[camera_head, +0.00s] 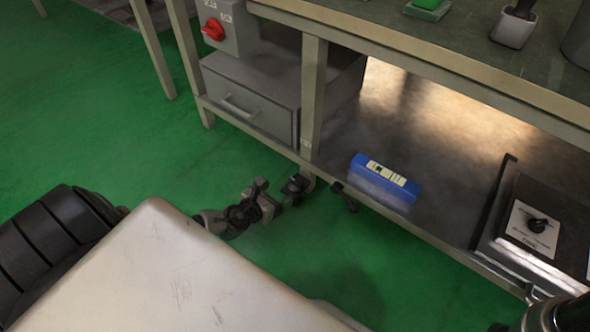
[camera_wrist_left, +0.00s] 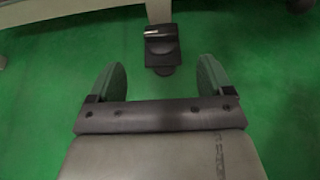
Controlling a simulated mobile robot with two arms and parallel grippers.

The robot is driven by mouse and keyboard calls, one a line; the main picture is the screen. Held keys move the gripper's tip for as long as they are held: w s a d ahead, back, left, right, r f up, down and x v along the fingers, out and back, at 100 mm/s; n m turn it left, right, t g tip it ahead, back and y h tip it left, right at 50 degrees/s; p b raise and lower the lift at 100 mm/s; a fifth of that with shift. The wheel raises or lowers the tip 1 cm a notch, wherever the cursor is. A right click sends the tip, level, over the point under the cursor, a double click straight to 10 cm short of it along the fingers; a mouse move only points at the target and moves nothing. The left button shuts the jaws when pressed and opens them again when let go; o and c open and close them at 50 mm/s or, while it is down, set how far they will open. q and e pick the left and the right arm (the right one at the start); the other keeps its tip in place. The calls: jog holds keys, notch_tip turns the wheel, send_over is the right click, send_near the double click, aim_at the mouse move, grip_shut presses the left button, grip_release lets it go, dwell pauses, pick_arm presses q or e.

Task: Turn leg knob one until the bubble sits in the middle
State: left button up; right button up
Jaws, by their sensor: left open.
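A blue spirit level (camera_head: 399,198) with a pale label strip lies on the bench's lower shelf; its bubble is too small to make out. A black leg knob or foot (camera_head: 296,187) sits under the front bench leg (camera_head: 313,95). In the left wrist view the black knob (camera_wrist_left: 162,52) is ahead of the fingers, near the middle. My left gripper (camera_head: 267,199) is low over the floor, left of the knob. Its fingers (camera_wrist_left: 157,82) are open and empty, apart from the knob. My right gripper is not in view.
A grey drawer unit (camera_head: 245,100) stands left of the leg, beneath a red switch (camera_head: 213,29). Another small black part (camera_head: 345,198) is below the shelf edge. Green floor (camera_head: 110,120) is open at left.

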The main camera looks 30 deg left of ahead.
aim_at(295, 182)
pick_arm(q)
jog(key=b+x, duration=0.3)
jog(key=x, duration=0.4)
jog(key=shift+w+f, duration=0.25)
jog(key=shift+w, duration=0.05)
jog(key=shift+w+f, duration=0.15)
jog(key=shift+w, duration=0.45)
